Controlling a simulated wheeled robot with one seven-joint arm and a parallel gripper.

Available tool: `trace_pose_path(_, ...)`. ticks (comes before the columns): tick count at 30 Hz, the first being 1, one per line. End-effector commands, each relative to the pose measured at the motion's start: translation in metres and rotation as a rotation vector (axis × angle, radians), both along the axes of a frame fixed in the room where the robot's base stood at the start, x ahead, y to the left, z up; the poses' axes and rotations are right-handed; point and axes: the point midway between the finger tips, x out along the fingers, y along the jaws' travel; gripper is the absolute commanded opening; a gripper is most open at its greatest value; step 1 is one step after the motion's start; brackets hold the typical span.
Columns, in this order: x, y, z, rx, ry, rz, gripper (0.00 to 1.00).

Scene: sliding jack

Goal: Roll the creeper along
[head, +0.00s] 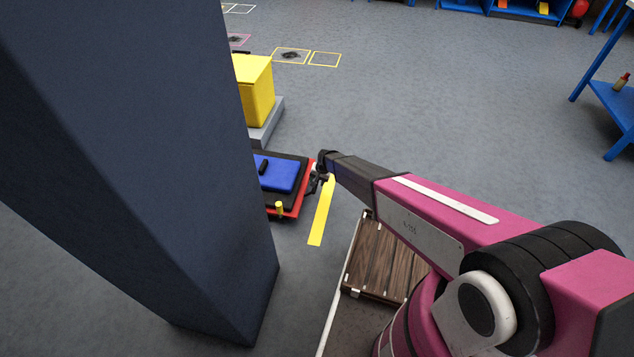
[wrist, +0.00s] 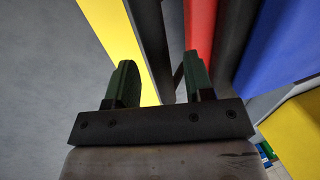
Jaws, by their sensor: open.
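The creeper (head: 299,203) is a low red board with a black layer and a blue pad (head: 281,174) on top. A short yellow post (head: 279,209) stands at its near edge. The dark column hides its left part. My gripper (head: 319,181) is at the creeper's right edge. In the wrist view the gripper (wrist: 158,80) is open, with two green fingers apart. The creeper's red edge (wrist: 199,25) shows beside and behind the right finger, with black and blue beyond it. A dark grey strip (wrist: 150,40) shows beyond the gap. I cannot tell whether the fingers touch anything.
A yellow strip (head: 321,212) lies on the floor right of the creeper. A yellow box (head: 253,88) on a grey base stands behind it. A brown slatted platform (head: 378,265) is at the near right. Blue shelving (head: 605,95) is at the far right. The middle floor is clear.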

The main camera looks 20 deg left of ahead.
Motion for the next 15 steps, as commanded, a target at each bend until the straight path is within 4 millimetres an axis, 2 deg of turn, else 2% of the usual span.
trace_pose_path(3, 0.0002, 0.0022, -0.007, 0.0, -0.001, 0.0, 0.48)
trace_pose_path(10, -0.0004, 0.0018, -0.0072, 0.0, -0.001, 0.0, 0.48)
trace_pose_path(11, -0.0004, 0.0018, -0.0072, 0.0, -0.001, 0.0, 0.42)
trace_pose_path(12, -0.0003, 0.0018, -0.0072, 0.0, 0.0, 0.0, 0.29)
trace_pose_path(15, -0.0003, 0.0017, -0.0072, 0.0, 0.0, 0.0, 0.0)
